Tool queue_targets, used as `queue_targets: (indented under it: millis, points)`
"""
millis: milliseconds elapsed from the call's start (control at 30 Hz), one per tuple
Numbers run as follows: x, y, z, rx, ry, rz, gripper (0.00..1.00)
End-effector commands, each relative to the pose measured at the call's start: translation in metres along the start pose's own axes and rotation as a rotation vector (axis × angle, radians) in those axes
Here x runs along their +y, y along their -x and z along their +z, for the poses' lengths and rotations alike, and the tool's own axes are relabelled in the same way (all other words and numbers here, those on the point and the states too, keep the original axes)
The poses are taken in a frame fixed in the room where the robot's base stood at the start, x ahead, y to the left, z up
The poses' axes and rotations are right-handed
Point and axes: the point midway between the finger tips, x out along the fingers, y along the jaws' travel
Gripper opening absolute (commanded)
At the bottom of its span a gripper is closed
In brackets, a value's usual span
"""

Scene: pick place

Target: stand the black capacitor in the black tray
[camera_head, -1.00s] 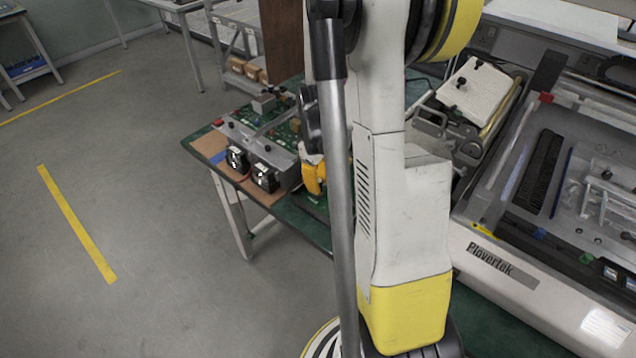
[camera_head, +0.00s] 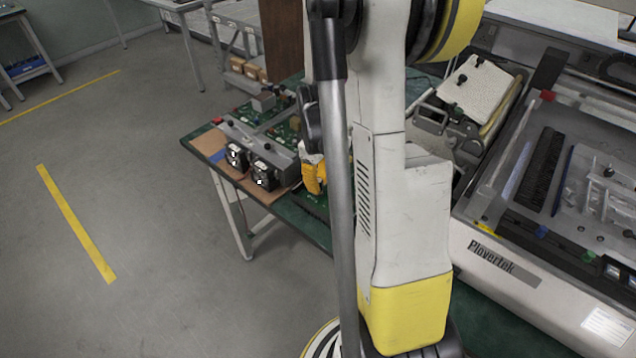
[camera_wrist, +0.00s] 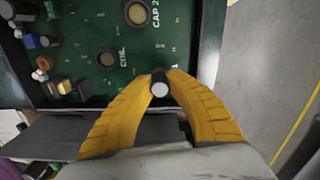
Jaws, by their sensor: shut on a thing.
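My gripper (camera_wrist: 160,83) is shut on a small round black capacitor (camera_wrist: 159,89), which shows a pale round end toward the wrist camera. The yellow fingers touch it from both sides, above or in front of a green circuit board (camera_wrist: 112,62) with printed "CAP" labels and round pads. I cannot tell how far it is from the board. In the head view, my gripper (camera_head: 314,177) is low over the green table, partly hidden by my arm, and the capacitor is not visible there. I cannot pick out the black tray with certainty in either view.
Several components (camera_wrist: 35,40) stand on the board's left side. In the head view, a grey fixture with two black fan-like units (camera_head: 265,176) stands left of my gripper. A large white Plovertek machine (camera_head: 540,270) fills the right. Open floor lies left of the table.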

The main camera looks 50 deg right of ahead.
Motion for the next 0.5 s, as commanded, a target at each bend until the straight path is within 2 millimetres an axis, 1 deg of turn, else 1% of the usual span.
queue_targets:
  millis: [267, 500]
  points:
    - [0.0000, -0.0002, 0.0000, 0.000, 0.000, 0.000, 0.01]
    - [0.0001, -0.0054, -0.0001, 0.000, 0.000, 0.000, 0.01]
